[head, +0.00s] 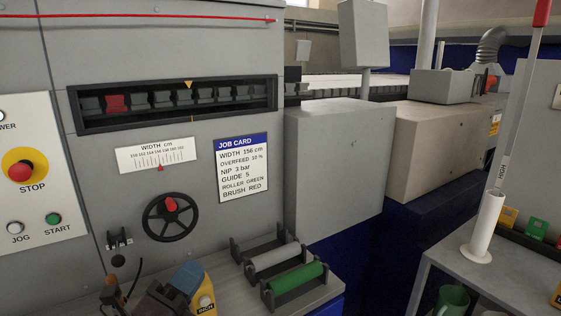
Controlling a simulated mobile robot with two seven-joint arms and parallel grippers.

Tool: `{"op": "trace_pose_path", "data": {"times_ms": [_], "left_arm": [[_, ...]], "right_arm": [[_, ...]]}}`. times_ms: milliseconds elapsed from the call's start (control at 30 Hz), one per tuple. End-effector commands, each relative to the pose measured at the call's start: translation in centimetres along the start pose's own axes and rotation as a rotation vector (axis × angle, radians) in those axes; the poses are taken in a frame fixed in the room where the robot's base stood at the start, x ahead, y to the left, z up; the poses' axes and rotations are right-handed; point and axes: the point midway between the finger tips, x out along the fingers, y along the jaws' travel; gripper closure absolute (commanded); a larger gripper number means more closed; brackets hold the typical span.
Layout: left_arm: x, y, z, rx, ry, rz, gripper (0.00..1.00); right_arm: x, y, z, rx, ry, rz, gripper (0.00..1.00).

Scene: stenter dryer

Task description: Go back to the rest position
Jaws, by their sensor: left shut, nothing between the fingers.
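My left gripper (187,279) is low in the head view, left of the middle, above the bench in front of the machine. Its fingers are shut and I see nothing held between them. A yellow block marked INCH (204,297) with a pale round button is right beside it, partly hidden; I cannot tell whether they touch. My right gripper is not in view.
A grey roller (273,260) and a green roller (296,285) lie in cradles to the right of the gripper. The black handwheel (170,217) and the control panel (31,173) are on the machine front. A white tube (484,228) stands on the right table.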

Motion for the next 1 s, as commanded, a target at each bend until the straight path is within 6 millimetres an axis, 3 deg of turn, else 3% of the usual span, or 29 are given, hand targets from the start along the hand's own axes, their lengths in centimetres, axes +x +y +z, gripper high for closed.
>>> {"op": "trace_pose_path", "data": {"times_ms": [100, 233, 400, 500, 700, 1000], "left_arm": [[-3.0, 3.4, 2.4, -0.28, -0.214, 0.18, 1.0], [-7.5, 7.5, 4.1, -0.572, -0.455, 0.373, 1.0], [-15.2, 12.2, 4.1, -0.924, -0.787, 0.626, 1.0], [-19.5, 13.8, 3.2, -1.084, -0.957, 0.749, 1.0], [-25.4, 15.1, 1.2, -1.277, -1.19, 0.914, 1.0], [-31.1, 15.0, -1.5, -1.444, -1.428, 1.077, 1.0]], "right_arm": [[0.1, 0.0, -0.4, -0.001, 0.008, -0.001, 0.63], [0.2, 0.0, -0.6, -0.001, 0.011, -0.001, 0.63], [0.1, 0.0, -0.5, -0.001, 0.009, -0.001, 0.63], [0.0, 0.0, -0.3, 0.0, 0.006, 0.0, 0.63], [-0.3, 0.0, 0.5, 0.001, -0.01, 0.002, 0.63], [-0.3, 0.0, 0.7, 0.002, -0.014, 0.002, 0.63]]}}
